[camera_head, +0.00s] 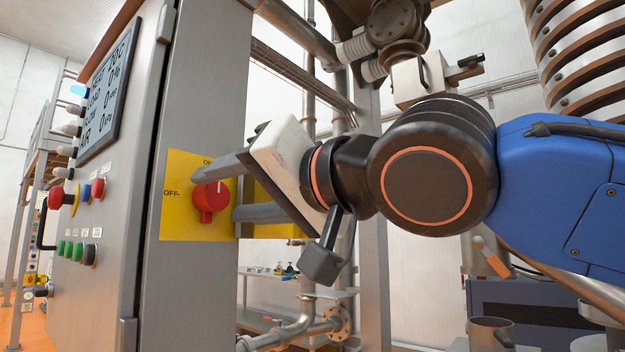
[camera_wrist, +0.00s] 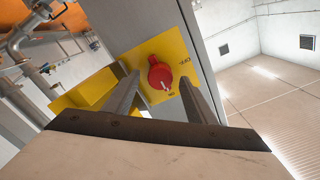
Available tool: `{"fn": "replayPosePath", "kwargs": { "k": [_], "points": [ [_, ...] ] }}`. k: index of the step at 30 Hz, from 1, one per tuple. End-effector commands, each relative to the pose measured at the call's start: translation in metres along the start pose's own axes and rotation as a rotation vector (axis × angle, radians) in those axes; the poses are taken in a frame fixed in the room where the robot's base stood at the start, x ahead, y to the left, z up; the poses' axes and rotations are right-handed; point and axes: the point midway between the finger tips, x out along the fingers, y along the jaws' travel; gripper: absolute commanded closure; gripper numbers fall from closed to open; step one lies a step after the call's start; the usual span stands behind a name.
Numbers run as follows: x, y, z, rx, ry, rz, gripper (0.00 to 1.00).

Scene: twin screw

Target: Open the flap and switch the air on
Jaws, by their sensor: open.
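A red rotary switch (camera_head: 208,199) sits on a yellow plate (camera_head: 178,213) on the side of a steel cabinet. Its white mark points up, toward the ON label; OFF is at its left. The switch also shows in the wrist view (camera_wrist: 158,75), its mark toward the ON label there too. A yellow panel (camera_wrist: 88,92) sticks out past the cabinet edge and looks like the flap swung open; in the head view my fingers partly hide it. My gripper (camera_head: 221,193) is open, its fingers on either side of the switch. I cannot tell whether they touch it.
The cabinet front carries a display (camera_head: 108,92), a red emergency button (camera_head: 57,198) and several small buttons. Pipes (camera_head: 302,322) and a steel post (camera_head: 374,240) stand behind my gripper.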

Motion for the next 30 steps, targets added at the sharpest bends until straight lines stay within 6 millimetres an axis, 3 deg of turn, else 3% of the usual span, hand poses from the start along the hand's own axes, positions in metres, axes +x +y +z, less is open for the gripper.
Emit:
{"fn": "replayPosePath", "kwargs": {
  "k": [6, 12, 30],
  "points": [
    [-0.043, -0.001, 0.0, 0.002, 0.0, -0.004, 0.49],
    [-0.071, -0.001, 0.0, 0.001, -0.001, -0.004, 0.49],
    [-0.121, -0.001, 0.001, 0.001, -0.003, -0.004, 0.49]
  ]
}}
